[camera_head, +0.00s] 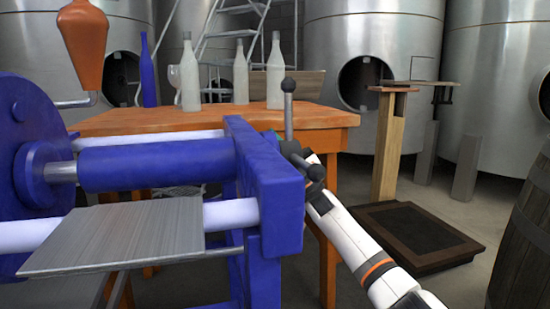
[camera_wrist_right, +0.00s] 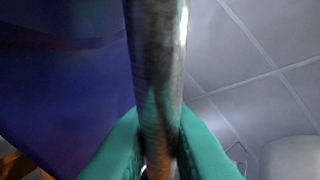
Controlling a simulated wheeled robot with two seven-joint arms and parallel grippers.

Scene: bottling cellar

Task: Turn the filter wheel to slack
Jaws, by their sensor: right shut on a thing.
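The filter wheel (camera_head: 289,125) is at the right end of the blue filter press (camera_head: 270,190). It shows nearly edge-on, as a dark metal bar with one round knob at the top and another at the lower right. My right arm comes up from the lower right, and its hand is mostly hidden behind the wheel and the press end. In the right wrist view my right gripper (camera_wrist_right: 162,135) has its teal fingers shut around a grey metal rod (camera_wrist_right: 158,60) of the wheel. The left gripper is not in view.
A crank with an orange handle (camera_head: 83,40) and a grey metal tray (camera_head: 120,238) are on the press at left. An orange table (camera_head: 330,118) behind holds several bottles and a glass. A dark low platform (camera_head: 420,238), a barrel (camera_head: 525,240) and steel tanks stand right and behind.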

